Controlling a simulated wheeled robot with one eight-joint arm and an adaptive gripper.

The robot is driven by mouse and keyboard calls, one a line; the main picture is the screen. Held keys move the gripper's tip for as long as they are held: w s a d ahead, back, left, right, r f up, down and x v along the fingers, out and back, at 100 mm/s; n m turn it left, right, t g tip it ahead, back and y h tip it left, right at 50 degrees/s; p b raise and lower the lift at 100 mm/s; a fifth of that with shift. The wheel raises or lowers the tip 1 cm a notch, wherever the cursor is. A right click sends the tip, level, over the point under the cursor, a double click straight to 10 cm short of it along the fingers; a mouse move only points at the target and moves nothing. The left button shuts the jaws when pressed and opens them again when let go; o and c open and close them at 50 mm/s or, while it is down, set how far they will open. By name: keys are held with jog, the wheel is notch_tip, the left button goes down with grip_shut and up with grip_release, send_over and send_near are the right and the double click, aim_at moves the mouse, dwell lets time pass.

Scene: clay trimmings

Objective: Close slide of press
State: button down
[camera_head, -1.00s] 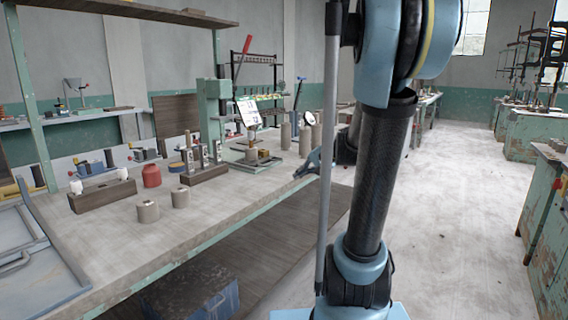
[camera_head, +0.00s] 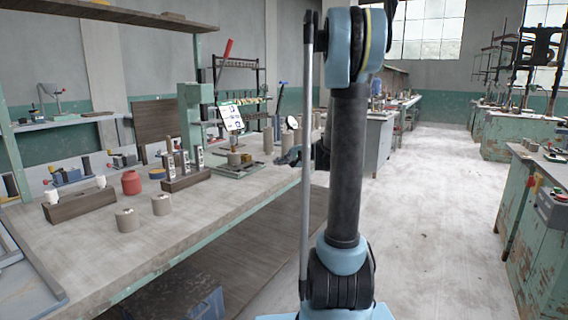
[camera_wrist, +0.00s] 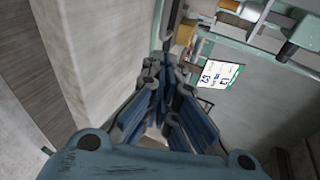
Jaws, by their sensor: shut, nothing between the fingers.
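The press looks to be the green upright machine (camera_head: 196,110) on the workbench, with a red lever (camera_head: 228,48) rising behind it. A white printed card (camera_head: 231,119) stands in front of it, above a flat green base (camera_head: 238,166) that carries a small block. I cannot tell which part is the slide or how far it is open.
Grey cylinders (camera_head: 268,140) stand between the press and my gripper. The floor (camera_head: 420,220) to the right is clear.

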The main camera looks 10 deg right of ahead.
aim_at(267, 171)
jog(key=x, duration=0.9)
jog(key=shift+w+a, duration=0.1)
jog(key=w+a, duration=0.3)
jog(key=a, duration=0.2)
jog(key=w+a, duration=0.4)
jog(key=a, duration=0.1)
jog(key=w+a, duration=0.4)
jog(key=shift+w+a, duration=0.25)
jog(key=shift+a, duration=0.15)
jog(key=shift+w+a, duration=0.35)
jog(key=shift+a, duration=0.05)
jog(key=shift+w+a+r, duration=0.1)
jog(key=shift+w+a, duration=0.05)
jog(key=shift+a, duration=0.05)
